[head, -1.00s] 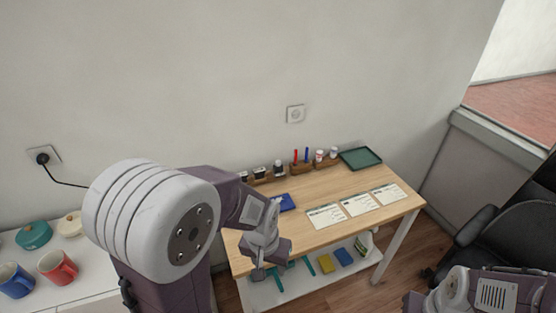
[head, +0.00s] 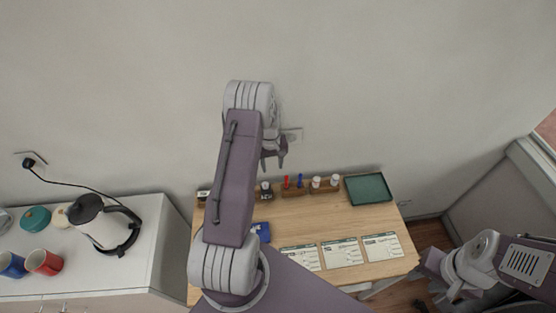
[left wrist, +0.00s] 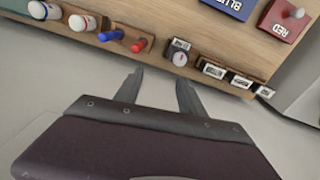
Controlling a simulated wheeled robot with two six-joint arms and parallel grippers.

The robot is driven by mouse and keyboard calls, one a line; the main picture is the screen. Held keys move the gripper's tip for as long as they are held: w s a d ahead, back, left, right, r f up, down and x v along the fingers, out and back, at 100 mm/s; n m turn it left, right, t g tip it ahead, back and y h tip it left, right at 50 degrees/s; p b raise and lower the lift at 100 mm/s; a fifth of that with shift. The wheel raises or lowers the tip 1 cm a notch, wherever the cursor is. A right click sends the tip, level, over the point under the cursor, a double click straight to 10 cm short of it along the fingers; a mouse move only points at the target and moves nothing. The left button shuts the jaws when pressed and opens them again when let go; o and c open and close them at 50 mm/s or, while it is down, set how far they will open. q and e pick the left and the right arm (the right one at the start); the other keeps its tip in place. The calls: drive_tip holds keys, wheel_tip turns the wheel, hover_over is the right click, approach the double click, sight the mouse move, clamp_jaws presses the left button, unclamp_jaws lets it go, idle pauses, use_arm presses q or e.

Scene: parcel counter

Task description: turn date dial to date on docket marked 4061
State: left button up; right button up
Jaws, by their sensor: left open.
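Three white dockets lie in a row along the table's front: left (head: 300,257), middle (head: 342,252) and right (head: 382,246). Their numbers and dates are too small to read. A dark device with a pale round face (left wrist: 181,45), likely the date dial, sits in the wooden rack; it also shows in the head view (head: 265,188). My left gripper (head: 273,163) is raised near the wall above the rack. In the left wrist view its fingers (left wrist: 157,86) are open and empty, apart from the dial. My right gripper (head: 455,291) is low at the right; its jaws are unclear.
The rack also holds red (left wrist: 143,45) and blue (left wrist: 111,36) handled tools, white bottles (left wrist: 82,22) and labelled stamps (left wrist: 214,71). BLUE (left wrist: 230,6) and RED (left wrist: 283,18) pads lie beside it. A green tray (head: 368,188) is at the table's back right. A kettle (head: 100,222) stands left.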

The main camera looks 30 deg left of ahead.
use_arm(q)
approach(265, 184)
drive_tip(key=s, duration=0.1)
drive_tip(key=shift+n, duration=0.3)
drive_tip(key=f+p, duration=0.1)
drive_tip(key=f, duration=0.1)
drive_tip(key=w+f+p, duration=0.1)
drive_tip(key=f, duration=0.2)
drive_tip(key=shift+w+d+f, duration=0.15)
drive_tip(key=shift+w+f, duration=0.1)
drive_tip(key=shift+s+a+f+p, duration=0.1)
drive_tip(key=shift+f+p, duration=0.1)
drive_tip(key=shift+f, duration=0.4)
drive_tip(key=shift+s+a+f+p, duration=0.1)
drive_tip(key=shift+f+p, duration=0.1)
drive_tip(key=shift+f, duration=0.45)
drive_tip(key=shift+s+f, duration=0.15)
drive_tip(key=shift+f, duration=0.1)
drive_tip(key=shift+d+f, duration=0.1)
drive_tip(key=shift+d, duration=0.05)
drive_tip(key=shift+w, duration=0.25)
drive_tip(key=c, duration=0.9)
drive_tip(key=shift+s, duration=0.15)
clamp_jaws()
use_arm(e)
drive_tip(key=s+r, duration=0.1)
drive_tip(key=r, duration=0.2)
drive_tip(key=s+r, duration=0.1)
drive_tip(key=shift+s+a+r, duration=0.15)
drive_tip(key=shift+s, duration=0.15)
